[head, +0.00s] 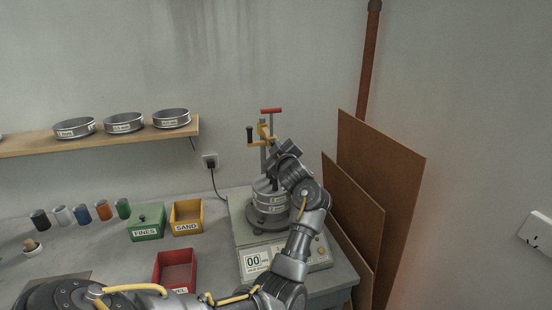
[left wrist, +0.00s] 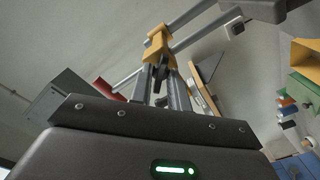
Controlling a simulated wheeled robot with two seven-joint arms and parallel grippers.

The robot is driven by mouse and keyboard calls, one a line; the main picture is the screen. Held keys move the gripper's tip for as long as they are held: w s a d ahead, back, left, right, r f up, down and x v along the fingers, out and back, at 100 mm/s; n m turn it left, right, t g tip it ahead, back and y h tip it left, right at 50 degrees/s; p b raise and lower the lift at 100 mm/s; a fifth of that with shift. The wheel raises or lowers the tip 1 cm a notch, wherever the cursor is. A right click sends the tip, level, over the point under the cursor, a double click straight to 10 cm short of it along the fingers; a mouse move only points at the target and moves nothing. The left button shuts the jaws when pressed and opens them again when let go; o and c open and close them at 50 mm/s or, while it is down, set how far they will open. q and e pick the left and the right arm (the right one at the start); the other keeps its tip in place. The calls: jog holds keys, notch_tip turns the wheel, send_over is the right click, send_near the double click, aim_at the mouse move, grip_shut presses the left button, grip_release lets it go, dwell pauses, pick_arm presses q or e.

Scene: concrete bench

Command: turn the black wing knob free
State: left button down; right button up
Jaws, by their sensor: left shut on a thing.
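The black wing knob (left wrist: 161,72) shows in the left wrist view, just below the yellow clamp block (left wrist: 158,46). My left gripper (left wrist: 163,86) is shut on the knob, with one finger on each side of it. In the head view my left gripper (head: 274,148) is at the yellow clamp (head: 264,131) above the sieve stack (head: 270,197), and it hides the knob there. The stack stands on the grey shaker (head: 248,240). My right gripper is not in view.
A black crank grip (head: 249,136) and a red T-handle (head: 271,111) stand close to my left gripper. Green (head: 148,220), yellow (head: 187,215) and red (head: 176,268) boxes sit left of the shaker. Brown boards (head: 378,190) lean on the right.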

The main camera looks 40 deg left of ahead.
pick_arm(q)
jog(key=shift+f+n+b, duration=0.15)
jog(key=shift+n+b, duration=4.75)
jog(key=shift+b, duration=0.55)
jog(key=c, duration=1.3)
grip_release()
jog(key=shift+c, duration=0.2)
jog(key=shift+s+d, duration=0.1)
